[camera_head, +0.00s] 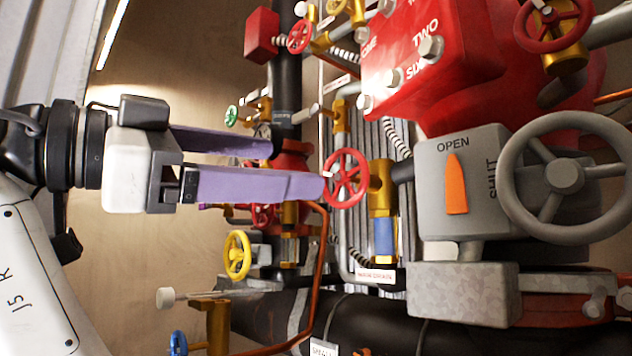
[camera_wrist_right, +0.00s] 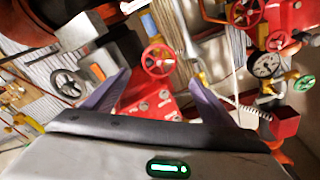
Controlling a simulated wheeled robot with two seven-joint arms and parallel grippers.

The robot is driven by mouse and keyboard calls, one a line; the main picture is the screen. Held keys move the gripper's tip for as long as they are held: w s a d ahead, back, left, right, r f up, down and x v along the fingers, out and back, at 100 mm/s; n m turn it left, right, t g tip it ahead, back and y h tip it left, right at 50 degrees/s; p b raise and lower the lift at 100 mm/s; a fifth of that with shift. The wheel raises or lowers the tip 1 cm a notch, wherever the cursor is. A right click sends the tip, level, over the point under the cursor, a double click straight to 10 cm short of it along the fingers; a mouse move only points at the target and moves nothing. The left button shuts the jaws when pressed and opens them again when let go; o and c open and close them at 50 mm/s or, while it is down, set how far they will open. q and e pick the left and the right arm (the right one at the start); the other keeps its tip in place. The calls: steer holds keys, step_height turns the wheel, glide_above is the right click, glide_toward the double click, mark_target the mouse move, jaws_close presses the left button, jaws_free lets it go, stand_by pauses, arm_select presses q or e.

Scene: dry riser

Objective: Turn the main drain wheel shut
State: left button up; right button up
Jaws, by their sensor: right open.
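A small red handwheel (camera_head: 346,178) sits on a brass valve (camera_head: 381,190) with a blue band. The small white tag (camera_head: 375,275) below it has red lettering too small to read surely; I take this as the main drain wheel. My right gripper (camera_head: 297,167) is open, with purple fingers pointing right. Its nearer fingertip overlaps the wheel's left edge; I cannot tell whether they touch. In the right wrist view the red wheel (camera_wrist_right: 158,60) shows ahead, between the spread fingers (camera_wrist_right: 160,76). Nothing is held. My left gripper is not in view.
A grey gearbox (camera_head: 463,180) marked OPEN and SHUT, with an orange pointer and a large grey handwheel (camera_head: 563,177), stands right of the wheel. A red numbered inlet box (camera_head: 430,60) is above. A yellow wheel (camera_head: 237,255) and copper pipe (camera_head: 318,270) lie below.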

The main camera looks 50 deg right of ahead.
mark_target(340, 177)
steer(key=d+n, duration=0.1)
steer(key=d, duration=0.2)
steer(key=s+d+n+t, duration=0.1)
steer(key=d, duration=0.3)
steer(key=s+d+t+p, duration=0.1)
steer(key=d, duration=0.3)
steer(key=shift+s+n+y, duration=0.15)
steer(key=shift+n+y, duration=0.15)
steer(key=shift+n, duration=0.1)
steer(key=c, duration=1.1)
steer(key=shift+o, duration=0.2)
